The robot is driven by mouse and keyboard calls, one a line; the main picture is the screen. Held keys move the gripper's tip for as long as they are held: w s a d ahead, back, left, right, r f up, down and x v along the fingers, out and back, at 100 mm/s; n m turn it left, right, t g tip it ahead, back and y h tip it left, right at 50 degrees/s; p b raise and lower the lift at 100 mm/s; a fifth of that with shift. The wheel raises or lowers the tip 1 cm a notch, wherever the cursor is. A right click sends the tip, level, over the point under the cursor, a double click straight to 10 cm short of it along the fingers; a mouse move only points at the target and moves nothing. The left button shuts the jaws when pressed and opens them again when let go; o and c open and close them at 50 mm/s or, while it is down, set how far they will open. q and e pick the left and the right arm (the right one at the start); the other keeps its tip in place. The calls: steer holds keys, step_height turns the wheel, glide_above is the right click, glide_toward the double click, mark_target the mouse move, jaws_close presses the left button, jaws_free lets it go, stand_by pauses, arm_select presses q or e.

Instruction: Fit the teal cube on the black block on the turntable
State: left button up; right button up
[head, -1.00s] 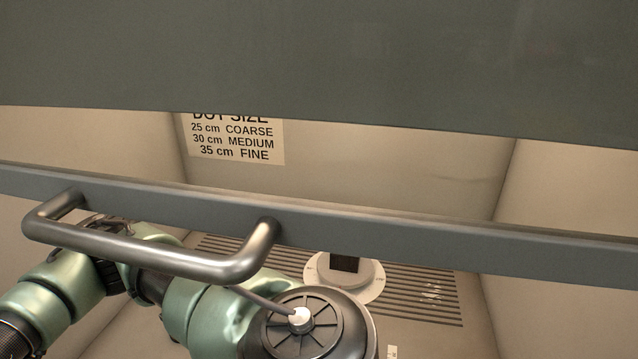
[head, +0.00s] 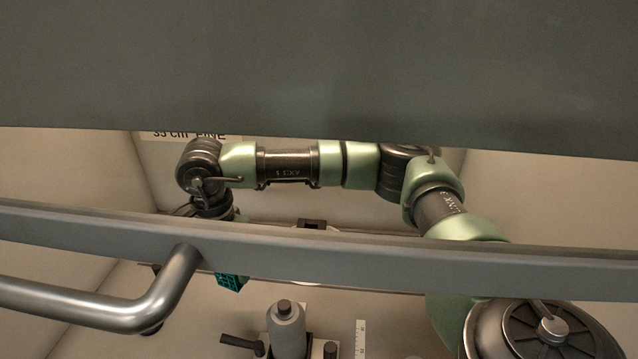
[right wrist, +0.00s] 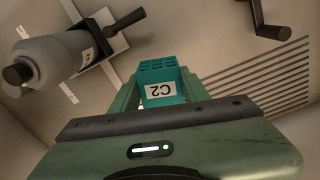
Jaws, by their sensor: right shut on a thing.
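The teal cube (head: 231,282) shows below the grey bar in the head view, its lattice face visible. In the right wrist view the cube (right wrist: 161,86) carries a white C2 label and sits between the fingers of my right gripper (right wrist: 160,92), which is shut on it. In the head view the bar hides most of that gripper. The black block (head: 312,224) shows only as a dark top just above the bar. The turntable is mostly hidden behind the bar. My left gripper is not in view.
A grey bar (head: 400,264) with a metal handle (head: 110,303) crosses in front of the chamber, under a dark panel (head: 320,70). A grey cylinder (head: 287,330) with a black knob stands on the floor near the cube. A slotted vent (right wrist: 270,80) shows in the wrist view.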

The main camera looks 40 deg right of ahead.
steer(key=w+d+r+m+p, duration=0.1)
steer(key=w+d+r+m, duration=0.1)
steer(key=d+m, duration=0.75)
steer(key=w+d+r+m+p, duration=0.15)
steer(key=d+m, duration=0.35)
steer(key=d, duration=1)
step_height(320, 180, down, 5)
steer(key=b, duration=0.5)
steer(key=shift+d, duration=0.1)
steer(key=o, duration=0.7)
steer(key=c, duration=0.6)
steer(key=shift+w+f, duration=0.1)
steer(key=shift+w, duration=0.05)
